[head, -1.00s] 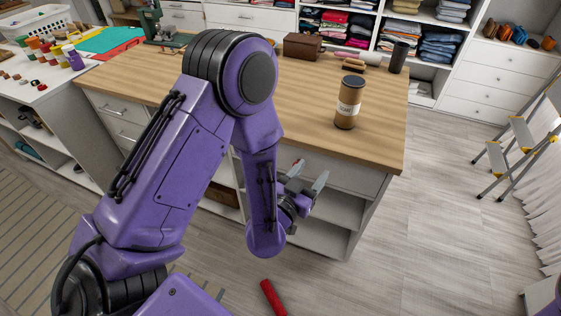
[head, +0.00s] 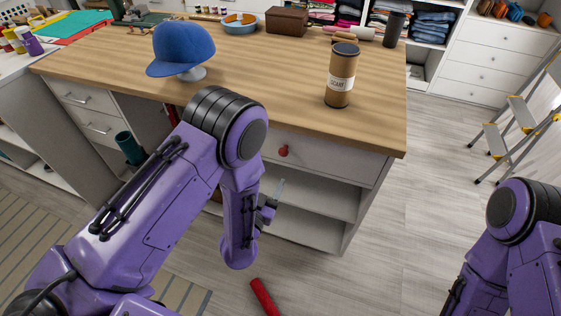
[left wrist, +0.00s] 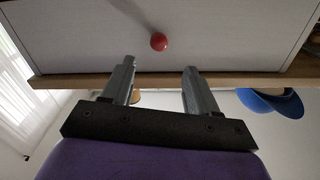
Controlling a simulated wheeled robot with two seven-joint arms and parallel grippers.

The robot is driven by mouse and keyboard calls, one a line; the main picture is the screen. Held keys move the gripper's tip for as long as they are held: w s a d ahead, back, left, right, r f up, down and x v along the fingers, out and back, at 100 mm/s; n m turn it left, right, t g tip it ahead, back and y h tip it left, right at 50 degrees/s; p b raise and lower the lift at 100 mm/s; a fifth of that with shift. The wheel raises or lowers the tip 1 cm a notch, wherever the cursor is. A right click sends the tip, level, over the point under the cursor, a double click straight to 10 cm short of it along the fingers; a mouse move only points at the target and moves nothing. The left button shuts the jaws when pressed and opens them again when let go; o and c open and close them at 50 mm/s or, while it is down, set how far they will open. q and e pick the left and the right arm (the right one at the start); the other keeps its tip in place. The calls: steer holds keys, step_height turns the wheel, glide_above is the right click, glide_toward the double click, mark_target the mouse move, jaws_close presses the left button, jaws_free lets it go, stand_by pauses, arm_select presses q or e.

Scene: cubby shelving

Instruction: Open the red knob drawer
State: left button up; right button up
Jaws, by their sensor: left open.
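The red knob (head: 284,151) sits on the front of a white drawer (head: 335,163) under the wooden worktop. The drawer front looks flush with the cabinet. My left gripper (head: 275,193) is below and in front of the knob, apart from it. In the left wrist view the red knob (left wrist: 159,41) lies ahead, between the lines of the two open fingers (left wrist: 158,78), with nothing held. The drawer front (left wrist: 230,35) fills the upper part of that view. My right arm shows at the right edge of the head view, but its gripper is not visible.
A coffee cup (head: 342,76) and a blue cap (head: 181,48) on a stand are on the worktop (head: 250,85). Open shelves (head: 320,200) lie below the drawer. A red cylinder (head: 264,296) lies on the floor. A stepladder (head: 520,115) stands at right, with clear floor before it.

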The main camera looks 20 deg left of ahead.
mark_target(283, 154)
arm_select(q)
steer(key=w, duration=0.3)
steer(key=w+p, duration=0.1)
steer(key=w, duration=0.5)
steer(key=shift+w+d+r, duration=0.1)
steer(key=shift+w+d, duration=0.15)
steer(key=shift+w, duration=0.05)
jaws_close()
